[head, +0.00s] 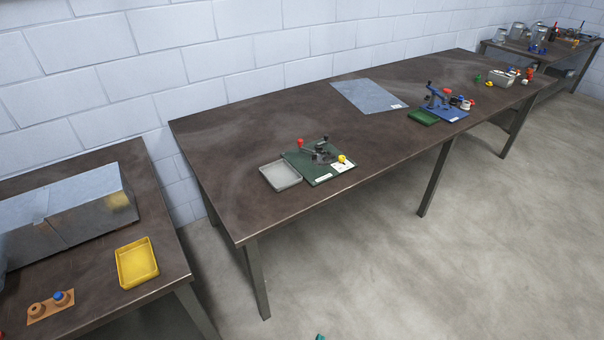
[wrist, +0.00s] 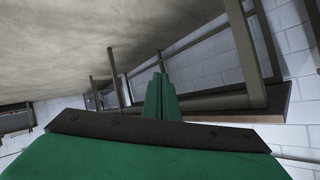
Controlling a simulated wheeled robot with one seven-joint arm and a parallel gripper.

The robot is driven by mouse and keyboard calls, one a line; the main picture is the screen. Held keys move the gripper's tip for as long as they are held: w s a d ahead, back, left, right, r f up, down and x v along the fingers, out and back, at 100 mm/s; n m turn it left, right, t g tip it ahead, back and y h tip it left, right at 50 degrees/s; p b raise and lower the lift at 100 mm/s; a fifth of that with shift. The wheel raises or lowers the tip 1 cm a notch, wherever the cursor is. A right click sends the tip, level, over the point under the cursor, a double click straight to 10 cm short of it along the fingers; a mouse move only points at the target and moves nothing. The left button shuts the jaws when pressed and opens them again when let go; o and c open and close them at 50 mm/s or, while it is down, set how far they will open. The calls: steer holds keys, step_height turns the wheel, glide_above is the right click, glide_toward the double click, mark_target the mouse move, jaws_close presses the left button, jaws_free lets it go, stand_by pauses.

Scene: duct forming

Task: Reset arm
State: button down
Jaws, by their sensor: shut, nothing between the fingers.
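My gripper (wrist: 160,92) shows in the wrist view as two green fingers pressed together, with nothing between them. It points out over bare floor, with table legs and the wall beyond, and the picture is turned over. In the head view only a small green tip shows at the bottom edge, apart from the tables. The rest of my arm is out of the head view.
The long dark table (head: 215,150) carries a green fixture (head: 325,176), a grey tray (head: 281,175), a metal sheet (head: 368,95) and a blue fixture (head: 440,105). The left table holds a metal duct (head: 70,212) and yellow tray (head: 137,262). The floor (head: 400,270) in front is clear.

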steer(key=s+a+r+n+t+y, duration=0.1)
steer(key=s+a+r+n, duration=0.15)
steer(key=s, duration=0.45)
steer(key=s+a+r+n+y, duration=0.1)
steer(key=s+r+n, duration=0.1)
steer(key=s+r, duration=0.35)
steer(key=s+a+r+n+t, duration=0.1)
steer(key=s+r+n+t, duration=0.1)
steer(key=s+r, duration=0.9)
steer(key=shift+s+a+r, duration=0.2)
steer(key=shift+a+r, duration=0.15)
steer(key=shift+r, duration=0.35)
steer(key=shift+w+a, duration=0.1)
